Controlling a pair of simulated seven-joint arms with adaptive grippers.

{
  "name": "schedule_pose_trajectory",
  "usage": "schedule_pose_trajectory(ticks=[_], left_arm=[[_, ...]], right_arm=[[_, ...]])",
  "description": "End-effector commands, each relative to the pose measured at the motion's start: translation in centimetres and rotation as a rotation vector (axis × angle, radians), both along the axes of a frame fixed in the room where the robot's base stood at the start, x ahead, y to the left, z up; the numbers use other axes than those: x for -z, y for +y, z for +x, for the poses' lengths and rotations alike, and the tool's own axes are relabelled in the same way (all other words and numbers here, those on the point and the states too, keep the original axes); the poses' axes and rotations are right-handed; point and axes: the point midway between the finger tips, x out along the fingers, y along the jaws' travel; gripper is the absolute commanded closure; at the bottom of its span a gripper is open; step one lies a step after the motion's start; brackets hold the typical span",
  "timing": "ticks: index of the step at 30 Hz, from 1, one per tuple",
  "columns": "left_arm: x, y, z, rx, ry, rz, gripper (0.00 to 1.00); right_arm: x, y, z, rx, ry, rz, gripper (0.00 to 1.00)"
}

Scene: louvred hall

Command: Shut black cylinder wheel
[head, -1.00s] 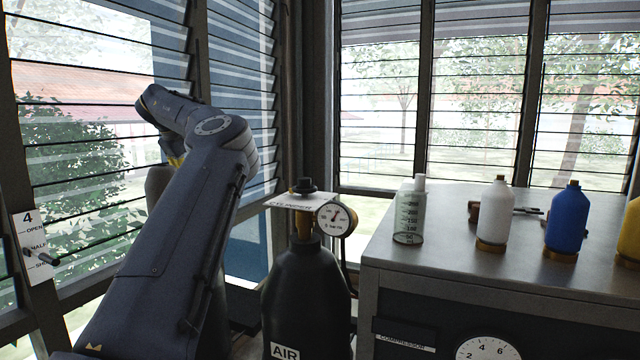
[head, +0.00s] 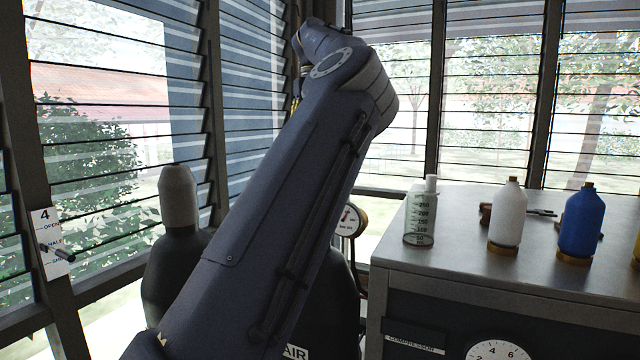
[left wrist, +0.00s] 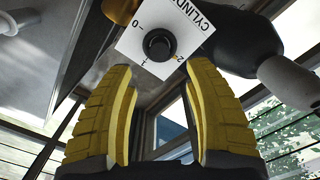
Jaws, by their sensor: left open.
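The black cylinder wheel (left wrist: 158,46) shows in the left wrist view as a round knob at the middle of a white plate (left wrist: 137,38) marked CYLINDER with a numbered scale. My left gripper (left wrist: 160,70) is open, its yellow fingers apart below the wheel in that view and not closed on it. In the head view my left arm hides the wheel and most of the black AIR cylinder (head: 336,315). The cylinder's gauge (head: 351,220) shows just right of the arm. My right gripper is not in view.
A second dark cylinder with a grey cap (head: 178,198) stands left of my arm. The metal-topped compressor cabinet (head: 450,262) at right carries a graduated bottle (head: 420,216), a white bottle (head: 507,212) and a blue bottle (head: 578,222). A lever plate (head: 48,240) is on the left frame.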

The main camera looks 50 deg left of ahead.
Motion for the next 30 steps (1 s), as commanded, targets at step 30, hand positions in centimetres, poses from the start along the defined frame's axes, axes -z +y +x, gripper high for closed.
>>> schedule_pose_trajectory(ticks=[30], left_arm=[[8.2, 0.0, 0.1, -0.001, -0.001, 0.001, 0.47]], right_arm=[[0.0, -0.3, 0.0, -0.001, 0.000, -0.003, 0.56]])
